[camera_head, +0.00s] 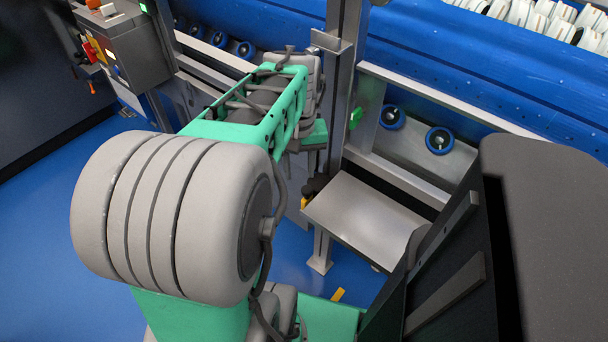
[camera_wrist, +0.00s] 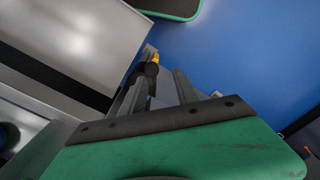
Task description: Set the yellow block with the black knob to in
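The yellow block (camera_head: 305,202) with its black knob (camera_head: 316,186) sits on the steel post at the left edge of a grey metal plate. In the wrist view the yellow block (camera_wrist: 155,58) shows beyond the fingertips, with the black knob (camera_wrist: 148,71) on its near side. My gripper (camera_wrist: 160,82) is open, and nothing is held between its fingers. The knob appears close to the left fingertip, and I cannot tell whether they touch.
The bare metal plate (camera_head: 366,219) juts out right of the block. The steel post (camera_head: 322,245) stands on blue floor. Blue conveyor sides (camera_head: 450,60) and rollers (camera_head: 439,140) lie behind. A control box (camera_head: 130,50) with buttons stands at the upper left.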

